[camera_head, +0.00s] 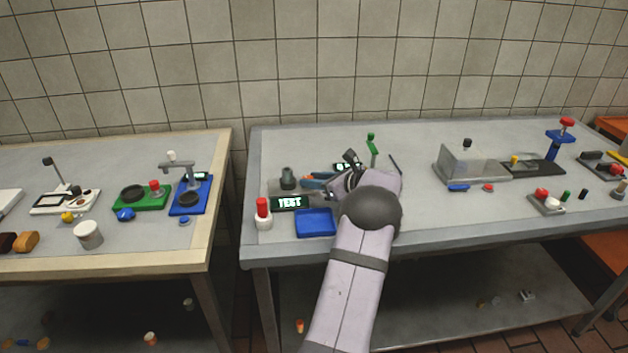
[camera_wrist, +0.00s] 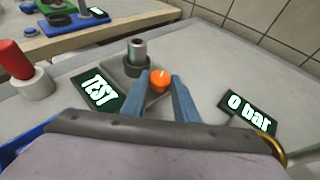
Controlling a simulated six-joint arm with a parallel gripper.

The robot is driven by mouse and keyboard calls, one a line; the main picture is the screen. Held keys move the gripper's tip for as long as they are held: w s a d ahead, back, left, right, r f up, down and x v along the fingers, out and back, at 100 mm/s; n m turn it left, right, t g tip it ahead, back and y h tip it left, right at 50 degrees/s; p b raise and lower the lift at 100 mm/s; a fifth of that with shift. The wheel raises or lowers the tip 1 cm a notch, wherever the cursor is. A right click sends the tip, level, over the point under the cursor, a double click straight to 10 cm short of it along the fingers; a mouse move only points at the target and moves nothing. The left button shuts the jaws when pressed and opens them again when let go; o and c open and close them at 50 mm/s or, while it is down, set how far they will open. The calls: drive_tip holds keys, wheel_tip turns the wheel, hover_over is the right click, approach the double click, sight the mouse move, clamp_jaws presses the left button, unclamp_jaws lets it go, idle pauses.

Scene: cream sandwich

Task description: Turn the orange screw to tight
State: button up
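The orange screw (camera_wrist: 159,80) has a round orange head with a slot, beside a dark metal cylinder (camera_wrist: 136,53) on a grey block. In the wrist view my gripper (camera_wrist: 161,87) has its two blue-grey fingers apart, with the screw head between or just beyond their tips. I see no clear contact with the screw. In the head view my gripper (camera_head: 316,181) reaches left, low over the table, towards the grey cylinder (camera_head: 289,177). The screw is hard to make out there, as my fingers partly cover that spot.
A display reading "TEST" (camera_wrist: 97,90) lies left of the screw, and a "0 bar" display (camera_wrist: 248,113) lies right. A red-capped white piece (camera_head: 264,213) and a blue tray (camera_head: 316,223) stand near the front edge. A green post (camera_head: 372,146) stands behind my wrist.

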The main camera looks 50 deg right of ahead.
drive_tip(key=shift+a+f+b, duration=0.1)
drive_tip(key=shift+b, duration=0.85)
drive_tip(key=shift+c, duration=0.4)
drive_tip(key=shift+m+h+b, duration=0.4)
drive_tip(key=shift+h+b, duration=0.05)
drive_tip(key=shift+h, duration=0.05)
drive_tip(key=shift+a+m+h+b, duration=0.1)
drive_tip(key=shift+m+h+b, duration=0.2)
drive_tip(key=shift+b, duration=0.1)
drive_tip(key=o, duration=1.1)
drive_tip(key=shift+c, duration=0.2)
drive_tip(key=shift+s+r, duration=0.15)
drive_tip(key=shift+r, duration=0.05)
drive_tip(key=shift+b+v, duration=0.45)
drive_tip(key=shift+v, duration=3.45)
